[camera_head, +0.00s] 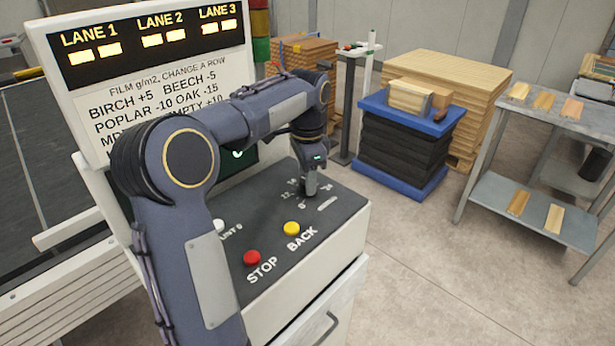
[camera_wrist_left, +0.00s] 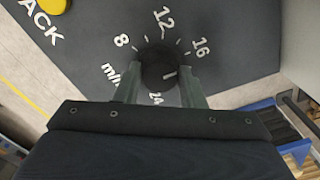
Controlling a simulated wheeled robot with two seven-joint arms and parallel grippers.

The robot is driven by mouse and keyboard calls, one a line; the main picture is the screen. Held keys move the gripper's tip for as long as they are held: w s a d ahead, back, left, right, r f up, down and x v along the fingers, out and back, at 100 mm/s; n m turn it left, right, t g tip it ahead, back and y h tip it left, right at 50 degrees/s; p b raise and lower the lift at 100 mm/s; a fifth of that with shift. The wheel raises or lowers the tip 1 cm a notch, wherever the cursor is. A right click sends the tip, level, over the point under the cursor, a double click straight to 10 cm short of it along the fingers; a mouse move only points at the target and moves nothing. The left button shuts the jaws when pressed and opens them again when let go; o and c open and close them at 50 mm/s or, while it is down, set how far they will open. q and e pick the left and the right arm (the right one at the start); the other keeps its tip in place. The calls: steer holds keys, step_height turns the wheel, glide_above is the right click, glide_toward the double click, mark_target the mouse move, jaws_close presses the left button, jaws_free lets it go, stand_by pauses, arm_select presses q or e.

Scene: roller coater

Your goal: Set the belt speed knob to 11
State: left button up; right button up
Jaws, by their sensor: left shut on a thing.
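The belt speed knob (camera_wrist_left: 158,62) is a dark round knob on the console's dark top, with 8, 12, 16, 24 and "m/min" printed around it in the left wrist view. A short pale mark shows on its lower right part in that view, on the side of 16 and 24; I cannot read an exact value. My left gripper (camera_wrist_left: 160,84) is shut on the knob, one finger on each side. In the head view my left gripper (camera_head: 310,188) points down at the dial and hides the knob.
The console (camera_head: 335,215) carries a red STOP button (camera_head: 252,257), a yellow BACK button (camera_head: 291,229) and a white button (camera_head: 218,226). A lane display (camera_head: 150,38) stands behind. A blue-topped stack (camera_head: 405,150) and a grey rack (camera_head: 500,120) stand right, with open floor between.

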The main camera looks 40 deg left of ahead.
arm_select(q)
steer(key=shift+n+p, duration=0.3)
steer(key=n+p, duration=0.1)
steer(key=n, duration=0.1)
steer(key=shift+r+n+p, duration=0.15)
steer(key=shift+n+p, duration=0.15)
steer(key=shift+n, duration=0.1)
steer(key=n+p, duration=0.1)
steer(key=n, duration=0.2)
steer(key=shift+n+p, duration=0.3)
steer(key=shift+n, duration=0.1)
steer(key=n+p, duration=0.1)
steer(key=n, duration=0.3)
steer(key=shift+n+p, duration=0.6)
steer(key=shift+n, duration=1.1)
steer(key=o, duration=1)
